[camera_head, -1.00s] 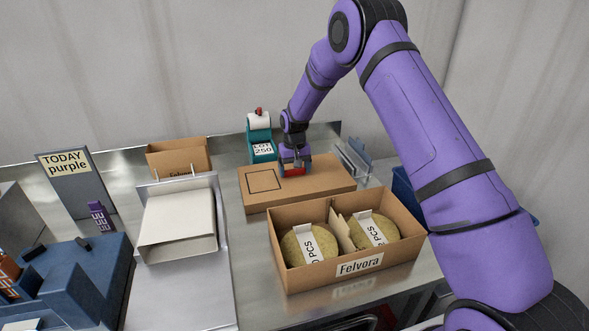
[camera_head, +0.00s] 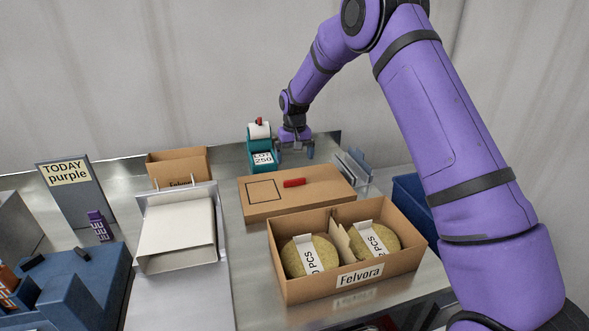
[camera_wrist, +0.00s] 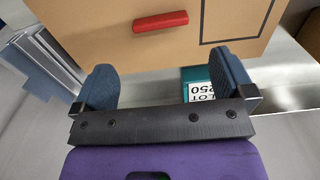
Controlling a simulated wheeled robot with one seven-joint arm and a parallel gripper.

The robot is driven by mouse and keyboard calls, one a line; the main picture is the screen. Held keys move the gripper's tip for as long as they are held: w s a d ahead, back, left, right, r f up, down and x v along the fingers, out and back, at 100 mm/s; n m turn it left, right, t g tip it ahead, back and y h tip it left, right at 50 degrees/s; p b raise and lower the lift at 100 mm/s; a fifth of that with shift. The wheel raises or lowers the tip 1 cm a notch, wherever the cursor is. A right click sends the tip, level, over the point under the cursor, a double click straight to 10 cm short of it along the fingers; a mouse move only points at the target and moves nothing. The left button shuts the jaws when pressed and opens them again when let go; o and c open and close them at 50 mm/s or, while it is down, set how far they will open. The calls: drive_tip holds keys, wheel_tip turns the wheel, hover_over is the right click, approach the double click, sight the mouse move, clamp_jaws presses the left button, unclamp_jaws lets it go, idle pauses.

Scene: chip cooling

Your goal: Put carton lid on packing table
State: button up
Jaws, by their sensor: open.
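The carton lid (camera_head: 328,194) is a flat brown cardboard box shape with a red handle (camera_head: 294,182) on top and a black printed square. It lies on the steel packing table (camera_head: 246,262), behind the open carton. In the wrist view the lid (camera_wrist: 98,42) and its red handle (camera_wrist: 160,21) are at the top. My gripper (camera_head: 295,150) is open and empty, above and behind the lid, apart from it. Its two blue-grey fingers (camera_wrist: 168,88) are spread wide in the wrist view.
The open Felvora carton (camera_head: 303,292) holds two round greenish packs with white bands. A teal label dispenser (camera_head: 259,148) marked LOT 250 stands behind the lid, close to my gripper. A metal rack (camera_head: 355,166) is right of it. A white tray (camera_head: 178,232) and blue fixture (camera_head: 80,283) are left.

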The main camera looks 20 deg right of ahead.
drive_tip(key=s+d+r+t, duration=0.1)
drive_tip(key=s+d+r, duration=0.1)
drive_tip(key=s+r, duration=1)
drive_tip(key=s+d+r+t, duration=0.2)
drive_tip(key=s+r, duration=0.7)
drive_tip(key=r, duration=0.5)
drive_tip(key=s+d+r+t, duration=0.1)
drive_tip(key=s+d+t, duration=0.1)
drive_tip(key=s, duration=2.5)
drive_tip(key=shift+s+d+r, duration=0.15)
drive_tip(key=shift+s+d, duration=0.15)
drive_tip(key=shift+d, duration=0.15)
